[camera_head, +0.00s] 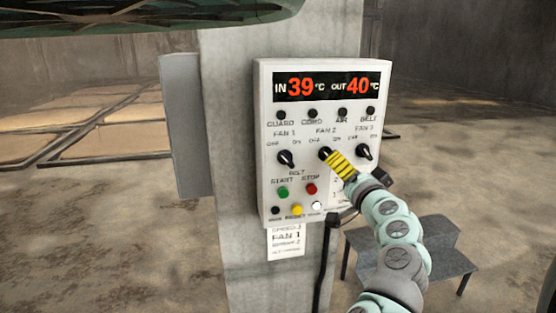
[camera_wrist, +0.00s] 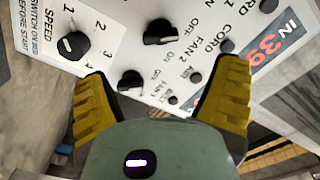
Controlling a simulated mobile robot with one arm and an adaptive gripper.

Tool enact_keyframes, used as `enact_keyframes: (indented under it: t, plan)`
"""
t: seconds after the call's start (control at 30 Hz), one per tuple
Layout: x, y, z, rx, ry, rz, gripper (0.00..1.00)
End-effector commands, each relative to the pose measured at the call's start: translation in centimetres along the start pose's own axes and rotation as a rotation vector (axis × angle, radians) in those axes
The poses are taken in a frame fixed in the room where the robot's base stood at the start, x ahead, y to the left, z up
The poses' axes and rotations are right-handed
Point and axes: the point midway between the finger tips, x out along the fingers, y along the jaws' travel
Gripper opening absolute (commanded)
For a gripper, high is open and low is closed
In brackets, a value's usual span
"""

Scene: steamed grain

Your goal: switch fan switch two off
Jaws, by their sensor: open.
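The fan 2 switch is a black rotary knob (camera_head: 325,153) in the middle of the panel's knob row, between OFF and ON labels. It also shows at the upper middle of the wrist view (camera_wrist: 160,32); I cannot tell surely which label it points to. My gripper (camera_head: 338,162) has yellow ribbed fingers and is just below and right of this knob in the head view, partly overlapping it. In the wrist view my gripper (camera_wrist: 161,70) is open with nothing between its fingers. Whether a finger touches the knob is unclear.
The fan 1 knob (camera_head: 286,158) and fan 3 knob (camera_head: 364,152) flank it; fan 3 (camera_wrist: 130,80) sits close to my fingers. Green (camera_head: 283,192) and red (camera_head: 311,189) buttons lie below. A speed knob (camera_wrist: 72,45) is near one finger. Grey steps (camera_head: 410,250) stand behind my arm.

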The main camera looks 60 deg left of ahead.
Motion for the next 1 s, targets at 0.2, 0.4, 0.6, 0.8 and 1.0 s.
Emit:
enact_keyframes:
  t: [0.2,0.4,0.6,0.8,1.0]
  plan:
    - [-1.6,-0.1,0.1,0.0,-0.002,-0.003,0.87]
    - [-2.0,-0.1,0.1,-0.001,-0.001,-0.003,0.87]
    - [-2.0,-0.1,0.1,-0.001,-0.001,-0.003,0.87]
    - [-2.0,-0.1,0.0,-0.001,-0.001,-0.003,0.87]
    - [-2.2,0.8,-0.5,-0.003,0.025,0.023,0.87]
